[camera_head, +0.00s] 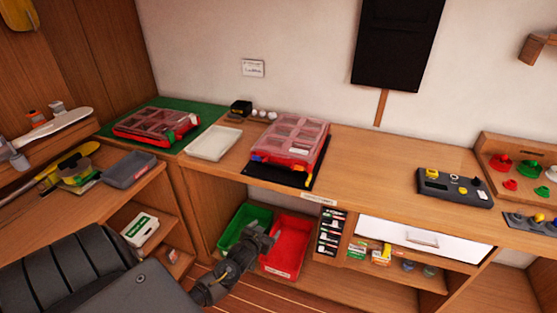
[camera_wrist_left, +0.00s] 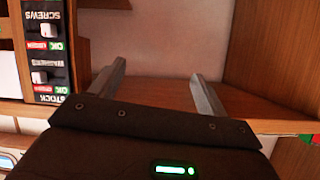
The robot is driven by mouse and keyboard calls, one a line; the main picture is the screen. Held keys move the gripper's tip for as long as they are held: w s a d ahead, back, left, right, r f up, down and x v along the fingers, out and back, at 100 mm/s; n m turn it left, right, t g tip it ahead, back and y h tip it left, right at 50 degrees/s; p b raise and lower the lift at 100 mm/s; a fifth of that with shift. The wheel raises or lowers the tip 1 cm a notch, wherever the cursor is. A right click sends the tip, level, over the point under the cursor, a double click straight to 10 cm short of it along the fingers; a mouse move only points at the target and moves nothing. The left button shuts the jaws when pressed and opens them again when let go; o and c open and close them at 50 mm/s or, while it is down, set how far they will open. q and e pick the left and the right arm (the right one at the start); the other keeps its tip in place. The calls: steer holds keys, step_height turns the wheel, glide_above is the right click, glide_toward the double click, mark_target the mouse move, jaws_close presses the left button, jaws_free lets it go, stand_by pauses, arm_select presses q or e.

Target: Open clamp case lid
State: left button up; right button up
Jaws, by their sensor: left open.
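Two red cases with clear lids are in the head view, and I cannot tell by label which is the clamp case. One case (camera_head: 290,140) lies on a black mat on the middle bench, its lid down. The other case (camera_head: 157,125) lies on a green mat at the back left, its lid also apparently down. My left gripper (camera_head: 262,238) is low in front of the bench, beside the red bin and below both cases. In the left wrist view its two fingers (camera_wrist_left: 158,70) are apart with nothing between them. My right gripper is not in view.
A white tray (camera_head: 213,142) sits between the cases. A green bin (camera_head: 243,222) and a red bin (camera_head: 286,244) stand under the bench. A yellow-buttoned control box (camera_head: 454,187) is at the right. The bench between the middle case and that box is clear.

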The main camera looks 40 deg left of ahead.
arm_select(q)
steer(key=w+a+r+n+t+y, duration=0.1)
steer(key=w+r+t, duration=0.1)
steer(key=r, duration=0.5)
steer(key=w+a+r+t, duration=0.1)
steer(key=w+r, duration=0.1)
steer(key=r, duration=0.5)
steer(key=n+t, duration=0.1)
glide_toward(280, 154)
steer(key=shift+y, duration=0.4)
steer(key=p+x, duration=0.1)
steer(key=x, duration=0.5)
steer(key=shift+w+d+f, duration=0.1)
steer(key=shift+w, duration=0.25)
steer(key=shift+w+a+p, duration=0.25)
steer(key=shift+w+p, duration=0.05)
steer(key=shift+w, duration=0.35)
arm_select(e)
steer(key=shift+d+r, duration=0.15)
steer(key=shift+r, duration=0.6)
arm_select(q)
steer(key=shift+c, duration=0.2)
